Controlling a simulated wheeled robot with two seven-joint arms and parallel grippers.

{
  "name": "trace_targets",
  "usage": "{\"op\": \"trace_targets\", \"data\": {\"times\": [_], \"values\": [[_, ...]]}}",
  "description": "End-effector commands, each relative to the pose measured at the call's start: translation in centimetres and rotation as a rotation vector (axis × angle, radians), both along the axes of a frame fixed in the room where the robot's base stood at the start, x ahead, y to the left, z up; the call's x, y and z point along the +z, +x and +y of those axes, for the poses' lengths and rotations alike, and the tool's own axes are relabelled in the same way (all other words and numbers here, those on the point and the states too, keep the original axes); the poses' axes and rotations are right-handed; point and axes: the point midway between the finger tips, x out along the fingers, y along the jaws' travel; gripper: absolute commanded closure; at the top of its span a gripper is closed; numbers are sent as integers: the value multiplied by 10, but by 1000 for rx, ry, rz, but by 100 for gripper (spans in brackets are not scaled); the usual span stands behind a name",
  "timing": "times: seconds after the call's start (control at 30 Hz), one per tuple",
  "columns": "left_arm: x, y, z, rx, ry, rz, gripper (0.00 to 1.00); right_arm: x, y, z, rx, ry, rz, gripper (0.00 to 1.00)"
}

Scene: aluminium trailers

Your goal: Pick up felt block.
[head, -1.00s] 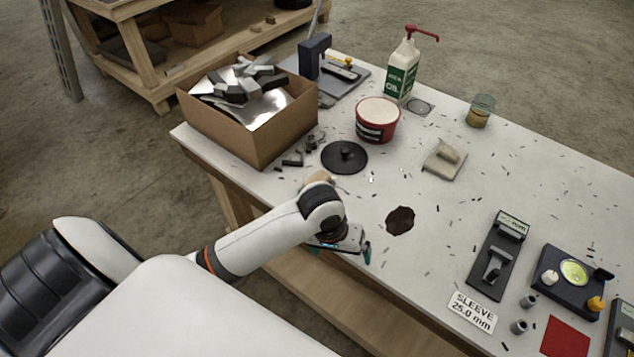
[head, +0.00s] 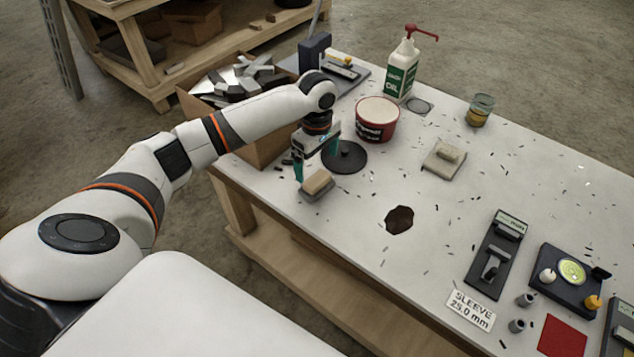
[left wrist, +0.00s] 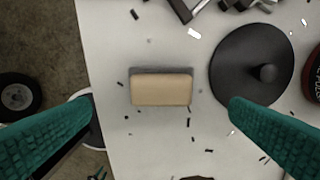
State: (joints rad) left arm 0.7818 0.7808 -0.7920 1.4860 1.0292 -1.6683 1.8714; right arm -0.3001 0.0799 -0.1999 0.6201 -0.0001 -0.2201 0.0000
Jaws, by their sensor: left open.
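The felt block (head: 317,183) has a tan, wood-like top and a grey layer beneath. It lies on the white bench near its left front edge. It also shows in the left wrist view (left wrist: 161,90), long side across the picture. My left gripper (head: 316,164) has green fingers and hangs open above and slightly behind the block in the head view. In the left wrist view the open fingers (left wrist: 160,108) stand wide on either side of it, with nothing between them touching it. My right gripper is out of view.
A black round lid with a knob (head: 346,157) lies close beside the block. A red tub (head: 377,121) and a cardboard box of metal offcuts (head: 264,146) stand behind. Dark shavings dot the bench (head: 345,215). A brown stain (head: 400,220) lies to the right.

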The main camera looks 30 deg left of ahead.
Motion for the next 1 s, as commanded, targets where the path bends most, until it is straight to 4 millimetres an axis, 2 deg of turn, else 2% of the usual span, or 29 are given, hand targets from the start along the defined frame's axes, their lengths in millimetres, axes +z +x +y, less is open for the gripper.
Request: {"op": "trace_targets", "data": {"times": [0.1, 0.37, 0.6, 0.9, 1.0], "values": [[-17, 0, 0, 0, 0, 2, 0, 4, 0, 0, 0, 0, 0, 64], [-38, 0, 0, -2, 1, 1, 0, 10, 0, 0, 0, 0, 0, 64], [-73, 1, 1, -3, 1, 1, 0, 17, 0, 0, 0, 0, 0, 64], [-79, 1, 1, -4, 1, -1, 0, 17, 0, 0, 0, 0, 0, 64], [-78, 1, 1, -4, 1, -1, 16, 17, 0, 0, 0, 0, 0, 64]]}}
